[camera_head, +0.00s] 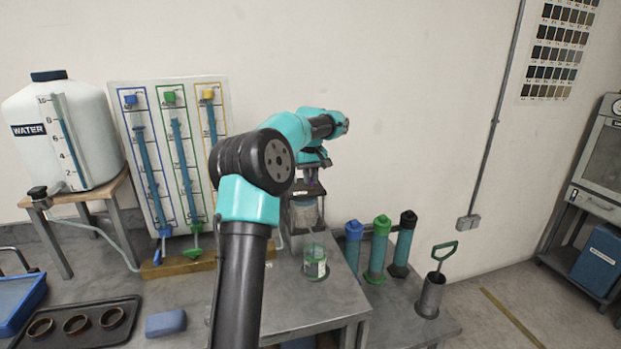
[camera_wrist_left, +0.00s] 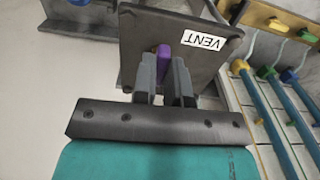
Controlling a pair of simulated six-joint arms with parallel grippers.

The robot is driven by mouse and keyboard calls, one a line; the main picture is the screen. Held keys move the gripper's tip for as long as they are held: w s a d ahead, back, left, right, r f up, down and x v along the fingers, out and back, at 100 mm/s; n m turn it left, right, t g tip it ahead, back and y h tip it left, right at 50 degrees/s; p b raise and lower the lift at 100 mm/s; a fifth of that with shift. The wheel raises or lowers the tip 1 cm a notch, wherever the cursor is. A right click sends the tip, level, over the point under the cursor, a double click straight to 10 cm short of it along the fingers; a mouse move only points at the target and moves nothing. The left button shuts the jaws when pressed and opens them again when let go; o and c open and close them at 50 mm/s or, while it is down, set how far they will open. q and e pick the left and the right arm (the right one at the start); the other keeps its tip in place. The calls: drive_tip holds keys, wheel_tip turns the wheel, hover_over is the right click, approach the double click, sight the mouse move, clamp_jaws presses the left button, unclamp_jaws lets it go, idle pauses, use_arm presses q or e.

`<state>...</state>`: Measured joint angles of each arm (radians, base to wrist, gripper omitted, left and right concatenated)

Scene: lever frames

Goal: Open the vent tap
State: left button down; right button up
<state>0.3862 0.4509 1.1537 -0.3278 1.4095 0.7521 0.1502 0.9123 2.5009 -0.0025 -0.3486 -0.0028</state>
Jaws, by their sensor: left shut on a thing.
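The vent tap's purple handle (camera_wrist_left: 162,58) shows in the left wrist view, in front of a dark grey plate (camera_wrist_left: 150,32) with a white VENT label (camera_wrist_left: 203,40). My left gripper (camera_wrist_left: 164,76) is shut on the purple handle, with one grey finger on each side of it. In the head view my left gripper (camera_head: 309,181) is above the grey stand behind the bench, and my arm hides part of that area. The lower part of the handle is hidden between the fingers. My right gripper is in neither view.
A glass jar (camera_head: 315,263) stands on the bench in front of the stand. Blue, green and black capped cylinders (camera_head: 378,250) are to its right. A board with tubes (camera_head: 180,150) and a water tank (camera_head: 65,130) are at left. A tray with rings (camera_head: 77,325) lies front left.

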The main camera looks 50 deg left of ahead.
use_arm(q)
drive_tip(key=c, duration=1.2)
unclamp_jaws()
drive_tip(key=shift+o, duration=0.2)
